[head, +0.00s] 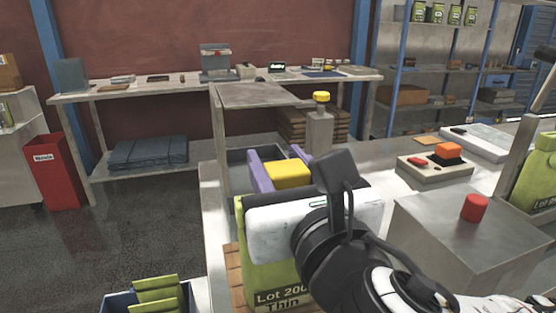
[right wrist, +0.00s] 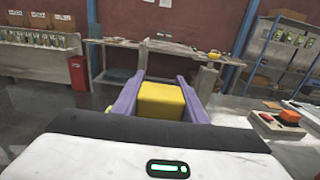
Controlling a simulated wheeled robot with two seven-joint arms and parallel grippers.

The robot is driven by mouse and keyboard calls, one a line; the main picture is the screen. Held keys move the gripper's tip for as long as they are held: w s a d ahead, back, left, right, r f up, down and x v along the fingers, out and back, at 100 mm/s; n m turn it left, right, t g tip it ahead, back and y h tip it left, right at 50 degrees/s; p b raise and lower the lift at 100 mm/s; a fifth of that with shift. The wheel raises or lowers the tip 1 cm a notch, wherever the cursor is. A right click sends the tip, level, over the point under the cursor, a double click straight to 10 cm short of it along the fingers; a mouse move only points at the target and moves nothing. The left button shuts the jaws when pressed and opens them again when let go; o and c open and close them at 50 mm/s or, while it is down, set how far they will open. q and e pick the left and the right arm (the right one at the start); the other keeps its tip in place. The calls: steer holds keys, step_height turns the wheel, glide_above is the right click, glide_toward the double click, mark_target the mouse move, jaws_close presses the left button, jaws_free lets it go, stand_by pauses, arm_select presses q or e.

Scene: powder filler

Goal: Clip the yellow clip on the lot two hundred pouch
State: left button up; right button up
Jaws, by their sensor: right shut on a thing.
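The yellow clip (head: 288,173) is a blocky piece held between the purple fingers of my right gripper (head: 281,164). In the right wrist view the clip (right wrist: 162,100) sits between both fingers. The green Lot 200 pouch (head: 270,284) stands upright below my right gripper in the head view, its label facing me. The white gripper body covers most of the pouch's upper part. I cannot tell whether the clip touches the pouch. The pouch is not seen in the right wrist view. My left gripper is not in view.
A grey box with a red button (head: 475,208) stands to the right, near another green pouch (head: 538,172). A control box with an orange button (head: 448,151) is behind it. A yellow-topped post (head: 320,125) stands beyond the clip. A blue bin (head: 118,301) holds green pouches at lower left.

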steer(key=shift+f, duration=0.45)
steer(key=o, duration=1.1)
